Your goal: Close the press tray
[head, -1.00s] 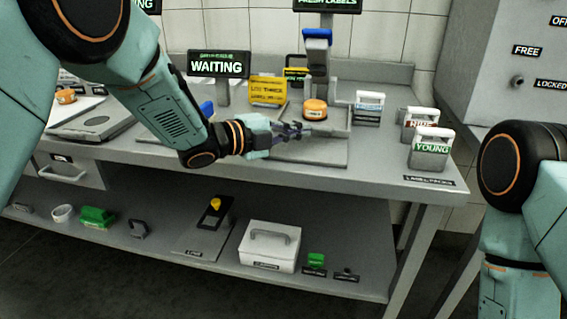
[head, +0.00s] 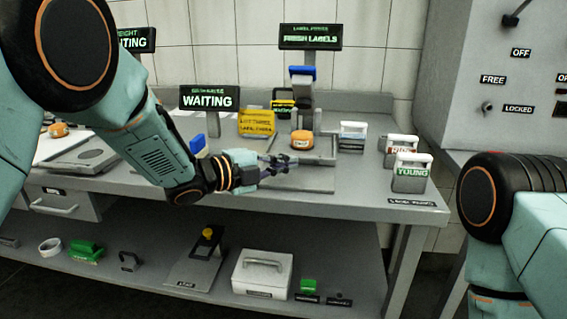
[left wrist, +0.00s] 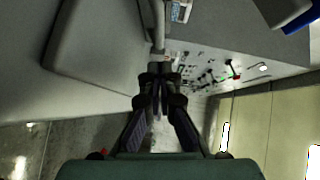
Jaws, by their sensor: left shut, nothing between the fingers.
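The press (head: 303,98) with a blue top stands near the back of the bench. An orange cheese wheel (head: 302,142) sits at its foot on the grey press tray (head: 327,157). A flat grey plate (head: 310,184) lies in front; I cannot tell whether it is part of the tray. My left gripper (head: 291,167) is shut and empty, just in front of the tray and cheese; contact is unclear. In the left wrist view, its dark fingers (left wrist: 158,72) are together beside a grey bar (left wrist: 158,25). My right arm shows at the right, but its gripper does not.
Label blocks stand to the right, including YOUNG (head: 411,175) and a white one (head: 352,137). A WAITING sign (head: 209,97) and a yellow sign (head: 257,122) are at the back. The lower shelf holds a white box (head: 262,273).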

